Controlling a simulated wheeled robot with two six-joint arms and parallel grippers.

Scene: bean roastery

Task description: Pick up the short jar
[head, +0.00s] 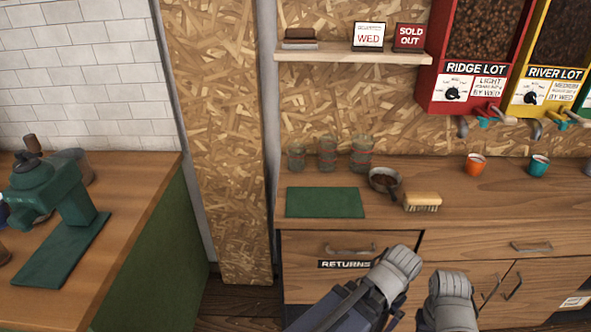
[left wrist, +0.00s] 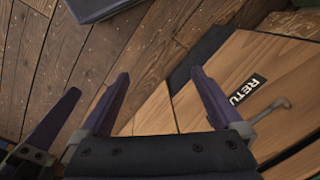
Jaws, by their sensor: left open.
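The short jar (head: 296,158) is a clear glass jar at the left end of a row of three on the wooden counter, behind a green mat. Two taller glass jars (head: 327,153) (head: 361,154) stand to its right. My left gripper (head: 398,268) is low in front of the drawer, below the counter top and well away from the jars. In the left wrist view its purple fingers (left wrist: 160,76) are spread with nothing between them. My right gripper (head: 450,302) is beside it on the right; its fingers cannot be made out.
The green mat (head: 325,202) lies bare in front of the jars. A bowl of beans (head: 385,181) and a brush (head: 422,201) are right of them. Orange (head: 475,165) and teal (head: 538,165) cups stand farther right. The RETURNS drawer (head: 350,250) is below; a shelf (head: 350,54) is above.

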